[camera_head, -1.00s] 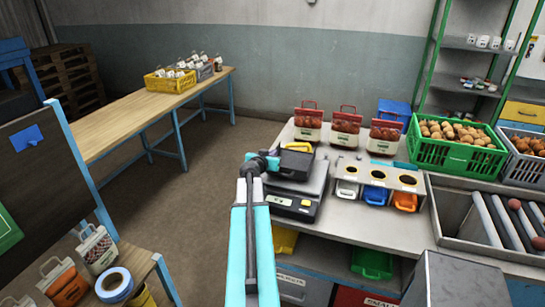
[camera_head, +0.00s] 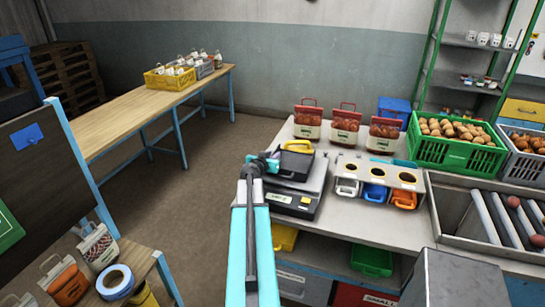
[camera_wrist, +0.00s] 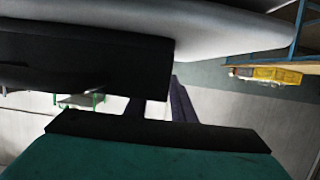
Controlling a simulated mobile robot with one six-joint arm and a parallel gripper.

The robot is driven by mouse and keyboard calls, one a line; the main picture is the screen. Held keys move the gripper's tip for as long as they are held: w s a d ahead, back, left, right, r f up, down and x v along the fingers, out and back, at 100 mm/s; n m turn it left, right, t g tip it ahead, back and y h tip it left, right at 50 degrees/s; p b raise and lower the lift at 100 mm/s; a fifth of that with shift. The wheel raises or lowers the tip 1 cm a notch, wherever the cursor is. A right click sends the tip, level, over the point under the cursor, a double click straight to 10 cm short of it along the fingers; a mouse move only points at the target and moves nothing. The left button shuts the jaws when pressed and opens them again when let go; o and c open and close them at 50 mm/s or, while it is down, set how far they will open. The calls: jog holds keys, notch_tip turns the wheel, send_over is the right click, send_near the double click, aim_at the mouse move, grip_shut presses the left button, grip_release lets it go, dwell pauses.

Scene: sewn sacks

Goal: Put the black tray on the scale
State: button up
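The black tray (camera_head: 294,163) is at the back part of the scale (camera_head: 298,192), over its plate. It looks level; whether its base rests fully on the plate is hard to make out. A yellow part (camera_head: 298,146) shows at its far edge. My gripper (camera_head: 274,162) is at the tray's left side, close to it. Whether it touches the tray is not clear. The wrist view shows a large dark surface close to the lens, and dark purple bars (camera_wrist: 182,103) in the middle. The finger opening is not clear there.
Red-topped bags (camera_head: 346,127) stand behind the scale. A holder with three round holes (camera_head: 378,173) and coloured scoops is to its right. A green crate of potatoes (camera_head: 455,152) is farther right. The floor left of the bench is open, up to a wooden table (camera_head: 125,112).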

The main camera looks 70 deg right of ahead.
jog(key=shift+r, duration=0.15)
jog(key=shift+b+v, duration=0.55)
jog(key=shift+v, duration=1.1)
jog(key=b+v, duration=0.3)
jog(key=v, duration=0.5)
jog(key=shift+a, duration=0.35)
